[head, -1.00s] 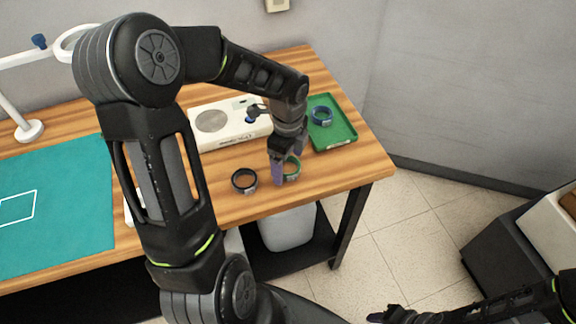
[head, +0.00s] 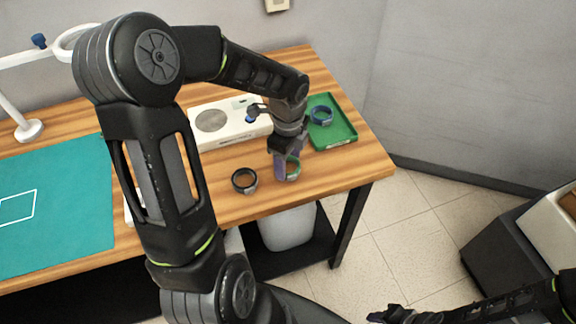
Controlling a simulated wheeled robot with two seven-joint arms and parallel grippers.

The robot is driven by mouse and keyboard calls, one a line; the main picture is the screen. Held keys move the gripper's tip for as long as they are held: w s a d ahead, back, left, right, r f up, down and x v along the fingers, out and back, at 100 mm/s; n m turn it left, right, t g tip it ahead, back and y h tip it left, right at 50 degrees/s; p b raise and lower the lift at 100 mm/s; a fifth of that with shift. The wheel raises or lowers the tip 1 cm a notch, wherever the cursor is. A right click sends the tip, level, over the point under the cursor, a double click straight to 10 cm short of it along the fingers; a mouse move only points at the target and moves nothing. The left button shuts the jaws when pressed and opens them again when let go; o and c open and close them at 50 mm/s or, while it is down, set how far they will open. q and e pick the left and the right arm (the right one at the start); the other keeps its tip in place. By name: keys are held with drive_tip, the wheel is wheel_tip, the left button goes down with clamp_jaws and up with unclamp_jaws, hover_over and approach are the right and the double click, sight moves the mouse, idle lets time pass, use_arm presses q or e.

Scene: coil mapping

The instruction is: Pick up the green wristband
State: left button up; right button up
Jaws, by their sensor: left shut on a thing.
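The green wristband (head: 294,172) is a small ring near the right front part of the wooden table, partly hidden behind my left gripper's fingers. My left gripper (head: 282,172) points down at it and is shut on it; whether the band is clear of the tabletop I cannot tell. My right gripper (head: 378,317) is low at the bottom edge of the view, away from the table, and its fingers are too small and dark to read.
A black wristband (head: 244,181) lies just left of the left gripper. A white device (head: 228,138) stands behind. A teal mat (head: 60,235) covers the table's left.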

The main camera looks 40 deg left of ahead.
use_arm(q)
drive_tip(key=shift+c, duration=1.2)
drive_tip(key=shift+r, duration=0.1)
wheel_tip(320, 180, up, 10)
drive_tip(key=b, duration=0.1)
drive_tip(key=shift+d, duration=0.1)
